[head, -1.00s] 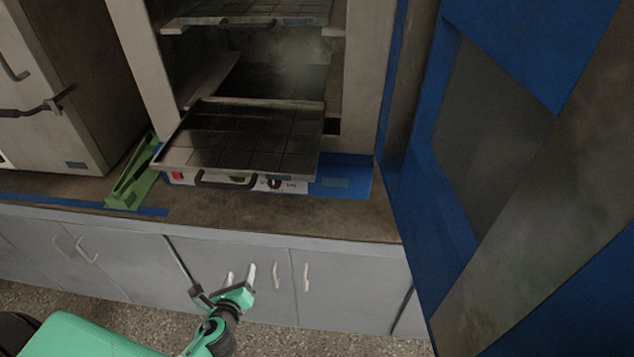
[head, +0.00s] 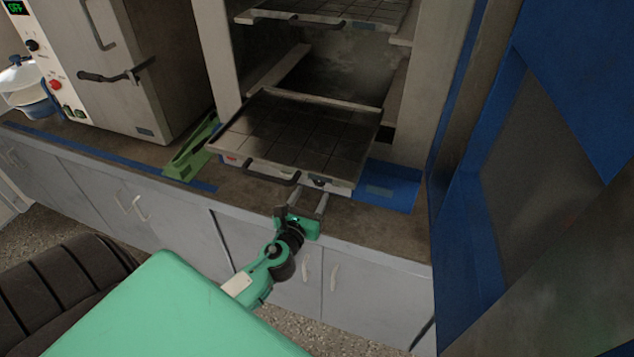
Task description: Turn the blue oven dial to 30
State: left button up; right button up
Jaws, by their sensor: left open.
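The blue oven (head: 432,190) stands open, its large blue door (head: 590,90) swung out at the right. Its low front panel (head: 341,187) shows a red switch (head: 232,158) at the left and a small dark dial (head: 318,181) towards the right. The dial's markings are too small to read. My right gripper is out of view.
A wire tray (head: 300,125) with a dark handle (head: 270,175) sticks out above the panel. A green bracket (head: 190,150) lies left of it on the brown counter (head: 262,203). A second oven (head: 130,60) with a green display stands at the left.

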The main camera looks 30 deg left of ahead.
pick_arm(q)
jog(key=x, duration=0.4)
jog(key=shift+w+a, duration=0.1)
jog(key=shift+w, duration=0.4)
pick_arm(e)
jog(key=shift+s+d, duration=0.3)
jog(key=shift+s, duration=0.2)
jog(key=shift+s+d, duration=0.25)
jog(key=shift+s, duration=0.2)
pick_arm(q)
jog(key=shift+c, duration=0.4)
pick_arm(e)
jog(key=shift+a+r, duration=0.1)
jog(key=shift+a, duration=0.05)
pick_arm(q)
jog(key=c, duration=0.9)
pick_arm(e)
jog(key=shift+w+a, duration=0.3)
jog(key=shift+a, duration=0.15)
